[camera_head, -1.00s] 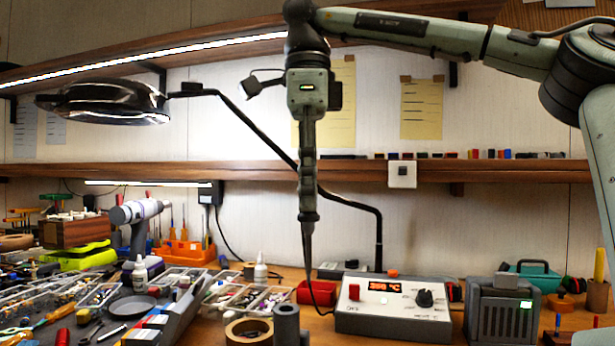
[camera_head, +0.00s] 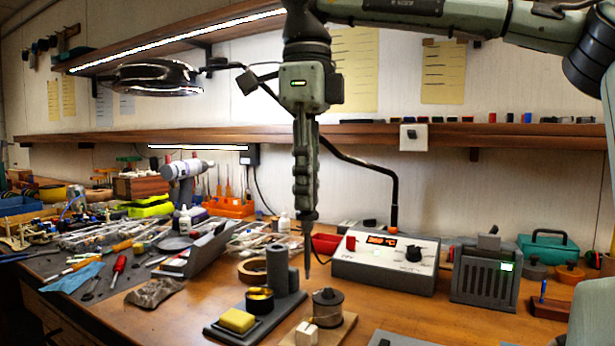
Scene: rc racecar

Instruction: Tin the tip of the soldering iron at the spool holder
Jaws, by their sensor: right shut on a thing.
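The soldering iron (camera_head: 308,245) hangs roughly upright, tip down, below my right gripper (camera_head: 306,195), which is shut on it; the grip hides the upper part. In the picture its tip ends just above and left of the solder spool (camera_head: 327,304); I cannot tell the gap in depth. The dark spool stands on the wooden spool holder (camera_head: 340,328), with a pale block (camera_head: 306,333) at its front left. My left gripper is not in view.
Left of the spool is the iron stand (camera_head: 222,330) with a grey tube (camera_head: 277,268), brass wool (camera_head: 260,300) and yellow sponge (camera_head: 238,320). The soldering station (camera_head: 385,265) and a grey vented unit (camera_head: 483,272) stand behind. Tools crowd the bench's left.

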